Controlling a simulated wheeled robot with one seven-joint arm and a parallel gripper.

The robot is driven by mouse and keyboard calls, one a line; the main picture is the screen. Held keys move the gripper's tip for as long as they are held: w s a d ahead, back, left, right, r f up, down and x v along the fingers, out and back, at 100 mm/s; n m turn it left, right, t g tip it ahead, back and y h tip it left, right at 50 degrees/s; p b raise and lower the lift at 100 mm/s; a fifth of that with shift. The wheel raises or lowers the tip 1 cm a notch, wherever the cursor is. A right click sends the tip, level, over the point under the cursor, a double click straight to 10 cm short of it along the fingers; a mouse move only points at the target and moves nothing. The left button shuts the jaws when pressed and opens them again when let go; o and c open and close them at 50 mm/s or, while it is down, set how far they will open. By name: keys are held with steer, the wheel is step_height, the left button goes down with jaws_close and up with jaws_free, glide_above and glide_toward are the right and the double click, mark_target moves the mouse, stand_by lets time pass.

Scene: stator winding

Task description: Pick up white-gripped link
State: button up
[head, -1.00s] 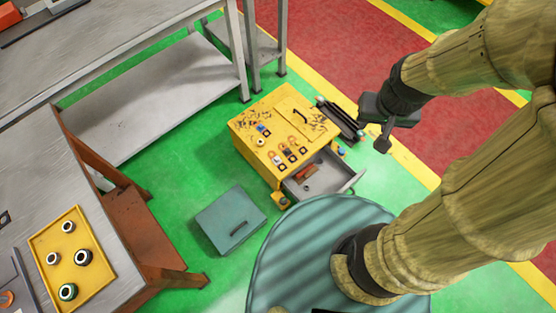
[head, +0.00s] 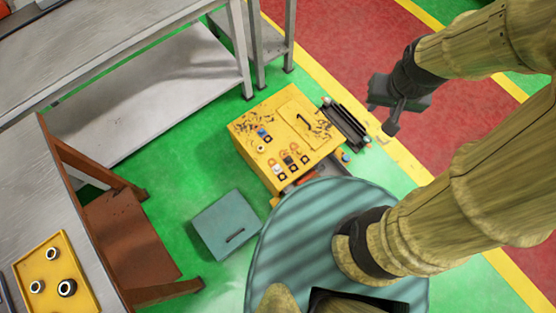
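A yellow cabinet (head: 315,153) stands on the floor in the middle of the head view. On its top are several small pieces with loops of different colours: a blue one (head: 263,133), a whitish one (head: 260,149) and several with orange or pale loops near the front edge (head: 288,160). They are too small to tell which is the white-gripped link. My gripper (head: 392,118) hangs in the air to the right of the cabinet, apart from these pieces. I see no object at it, and its finger opening cannot be made out.
The cabinet's drawer (head: 316,172) is partly hidden behind my round base. Dark bars (head: 346,124) lie along the cabinet's right side. A teal box (head: 226,222) lies on the floor. A brown-legged table (head: 60,190) with a yellow tray (head: 82,283) is at left, grey tables behind.

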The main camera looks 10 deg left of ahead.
steer(key=shift+o, duration=0.8)
steer(key=shift+s, duration=0.15)
steer(key=shift+o, duration=0.3)
steer(key=shift+a+f, duration=0.15)
steer(key=w+a+f+m+t+y+b, duration=0.1)
steer(key=w+a+f+m+t+b, duration=0.15)
steer(key=w+a+f+b, duration=0.85)
steer(key=w+a+f+m+t+b, duration=0.1)
steer(key=w+a+f+t+b, duration=0.3)
steer(key=w+a+f+b, duration=0.7)
steer(key=s+a+f+m+t+h+b, duration=0.1)
steer(key=s+a+f+h+b, duration=0.1)
steer(key=a+f+b, duration=0.6)
steer(key=s+a+f+m+t+h+b, duration=0.1)
steer(key=s+a+f, duration=0.15)
steer(key=f, duration=0.95)
steer(key=s+a+f+m+h+b, duration=0.1)
steer(key=s+f+h+b, duration=0.3)
steer(key=s+f+b, duration=0.4)
steer(key=s+a+f+m+t+h+b, duration=0.1)
steer(key=s+a+f+h+b, duration=0.2)
steer(key=s+f+b, duration=0.5)
steer(key=s+f+h, duration=0.1)
steer(key=s+f, duration=0.2)
steer(key=f, duration=0.3)
steer(key=s+f, duration=0.4)
steer(key=f, duration=0.1)
steer(key=shift+f+m+h, duration=0.35)
steer(key=shift+h, duration=0.05)
